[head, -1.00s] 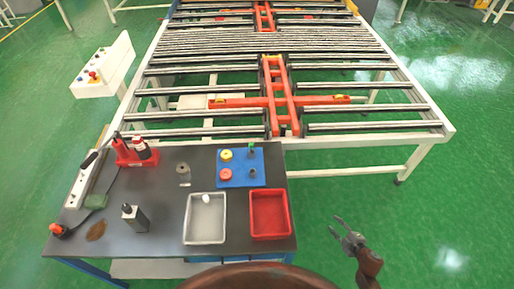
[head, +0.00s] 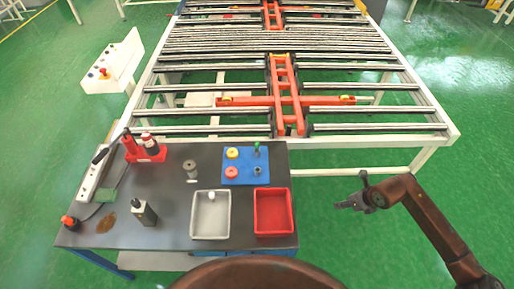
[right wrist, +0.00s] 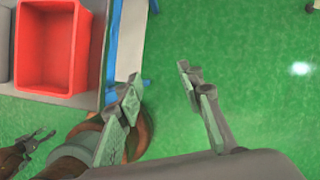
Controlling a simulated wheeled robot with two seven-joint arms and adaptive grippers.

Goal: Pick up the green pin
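The green pin (head: 257,147) stands upright at the back right of a blue board (head: 245,179) on the dark table. My right gripper (head: 343,204) is open and empty over the floor, right of the table and clear of the pin. Its parted fingers also show in the right wrist view (right wrist: 155,85), with only floor and the table's edge beyond them. My left gripper (right wrist: 45,136) shows small at the lower left of the right wrist view; its fingers look parted and empty. It is outside the head view. The pin is not visible in the right wrist view.
The blue board also holds a yellow piece (head: 232,153), a red piece (head: 232,172) and a dark piece (head: 257,171). A red bin (head: 273,232) and a grey bin (head: 210,236) stand in front. The roller frame (head: 385,139) lies behind the table.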

